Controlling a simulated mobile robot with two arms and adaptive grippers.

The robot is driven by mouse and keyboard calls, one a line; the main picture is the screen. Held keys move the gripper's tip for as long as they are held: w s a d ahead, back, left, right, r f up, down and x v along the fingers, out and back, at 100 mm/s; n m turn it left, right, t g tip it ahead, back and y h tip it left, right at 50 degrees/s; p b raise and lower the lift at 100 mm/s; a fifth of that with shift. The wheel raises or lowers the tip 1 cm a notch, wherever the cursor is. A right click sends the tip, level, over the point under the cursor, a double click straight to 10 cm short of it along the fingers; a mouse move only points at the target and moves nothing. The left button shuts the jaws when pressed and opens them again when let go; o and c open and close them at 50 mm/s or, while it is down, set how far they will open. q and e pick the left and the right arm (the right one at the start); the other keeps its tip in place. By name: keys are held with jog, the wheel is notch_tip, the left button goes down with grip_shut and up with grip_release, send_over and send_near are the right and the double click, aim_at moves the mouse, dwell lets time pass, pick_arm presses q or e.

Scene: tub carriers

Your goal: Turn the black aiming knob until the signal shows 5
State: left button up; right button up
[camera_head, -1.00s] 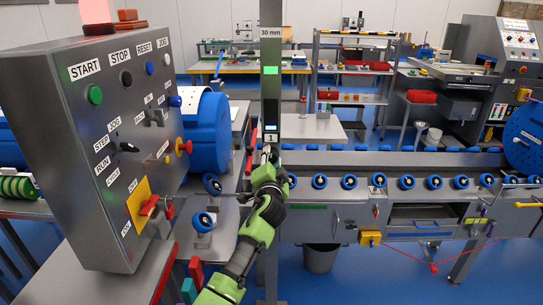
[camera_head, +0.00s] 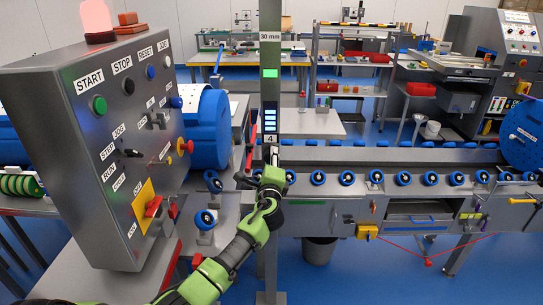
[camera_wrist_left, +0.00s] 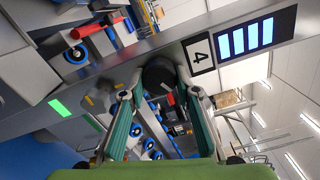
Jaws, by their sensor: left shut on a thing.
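The black aiming knob (camera_wrist_left: 158,74) sits on the grey post (camera_head: 269,95), between the two green-padded fingers of my left gripper (camera_wrist_left: 160,88) in the left wrist view. The gripper is shut on the knob. In the head view my left gripper (camera_head: 271,168) is at the post, just below the signal display, and hides the knob. The signal display (camera_head: 270,118) shows several lit bars, with a label reading 4 (camera_head: 270,138) under it. The bars (camera_wrist_left: 257,36) and the 4 (camera_wrist_left: 198,53) also show large in the wrist view. My right gripper is not in view.
A grey control panel (camera_head: 75,150) with buttons and a red switch stands close on the left. A roller conveyor (camera_head: 400,158) with blue wheels runs to the right behind my gripper. A green lamp (camera_head: 269,73) is lit on the post.

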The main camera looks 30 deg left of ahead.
pick_arm(q)
jog(key=m+p, duration=0.1)
jog(key=m, duration=0.2)
jog(key=shift+m+p, duration=0.3)
jog(key=shift+p, duration=0.05)
jog(key=shift+f+m+p, duration=0.2)
jog(key=shift+m+p, duration=0.4)
jog(key=shift+m, duration=0.8)
jog(key=shift+f, duration=0.1)
jog(key=o, duration=1.1)
jog(key=shift+s, duration=0.1)
jog(key=v, duration=1.2)
jog(key=shift+a, duration=0.1)
